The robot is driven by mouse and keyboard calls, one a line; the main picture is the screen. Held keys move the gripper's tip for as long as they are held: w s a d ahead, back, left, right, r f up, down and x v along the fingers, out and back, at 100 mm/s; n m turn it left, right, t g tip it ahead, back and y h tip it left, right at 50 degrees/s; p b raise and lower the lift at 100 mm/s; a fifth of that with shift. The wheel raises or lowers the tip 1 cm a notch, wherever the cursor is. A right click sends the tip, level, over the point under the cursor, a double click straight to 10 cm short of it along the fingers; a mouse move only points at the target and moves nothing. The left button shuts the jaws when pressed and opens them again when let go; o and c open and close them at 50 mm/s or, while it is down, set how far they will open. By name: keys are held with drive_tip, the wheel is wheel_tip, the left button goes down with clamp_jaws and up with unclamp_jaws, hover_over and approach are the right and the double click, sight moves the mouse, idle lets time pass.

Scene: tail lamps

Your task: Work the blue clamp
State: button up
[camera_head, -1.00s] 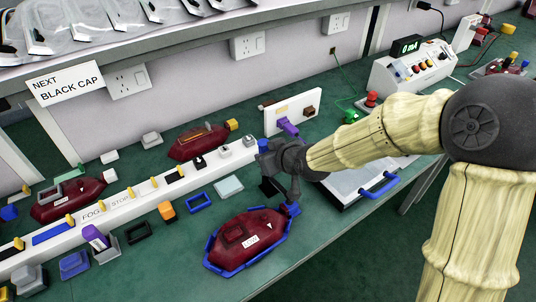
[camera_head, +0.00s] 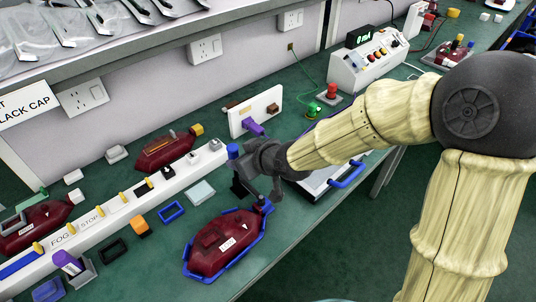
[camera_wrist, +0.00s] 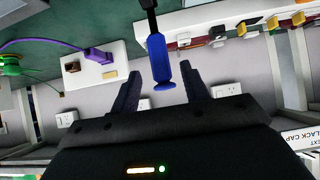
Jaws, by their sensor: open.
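The blue clamp handle (camera_wrist: 160,62) stands on a black stem in the wrist view. In the head view its blue top (camera_head: 232,151) shows at the right end of the white rail, just left of my wrist. My gripper (camera_wrist: 160,78) is open, with its two dark fingers on either side of the handle in the wrist view. I see gaps at both sides, so it is not gripped; depth is hard to judge. In the head view my gripper hides part of the clamp. A dark red tail lamp (camera_head: 222,247) lies in a blue cradle below my gripper.
A white panel with a purple connector (camera_head: 252,128) stands behind my gripper, and a tray with a blue handle (camera_head: 346,174) is to its right. The white rail (camera_head: 105,212) carries several yellow pieces. A test box (camera_head: 377,67) stands at the back right.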

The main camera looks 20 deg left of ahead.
drive_tip(key=p+v, duration=0.7)
drive_tip(key=v, duration=0.5)
drive_tip(key=shift+d, duration=0.25)
drive_tip(key=shift+s+r, duration=0.1)
drive_tip(key=shift+r, duration=0.05)
drive_tip(key=w+d+f+m+h, duration=0.1)
drive_tip(key=d+f+m+h, duration=0.15)
drive_tip(key=d, duration=0.55)
drive_tip(key=w+d+f+m+h, duration=0.1)
drive_tip(key=d+f+m+h, duration=0.2)
drive_tip(key=d, duration=0.4)
drive_tip(key=s+d+m+g+h, duration=0.3)
drive_tip(key=s+d+m, duration=0.2)
drive_tip(key=d, duration=0.6)
drive_tip(key=shift+d+r+m, duration=0.4)
drive_tip(key=shift+r+m, duration=0.1)
drive_tip(key=shift+m, duration=0.05)
drive_tip(key=shift+h, duration=0.25)
drive_tip(key=shift+c, duration=0.4)
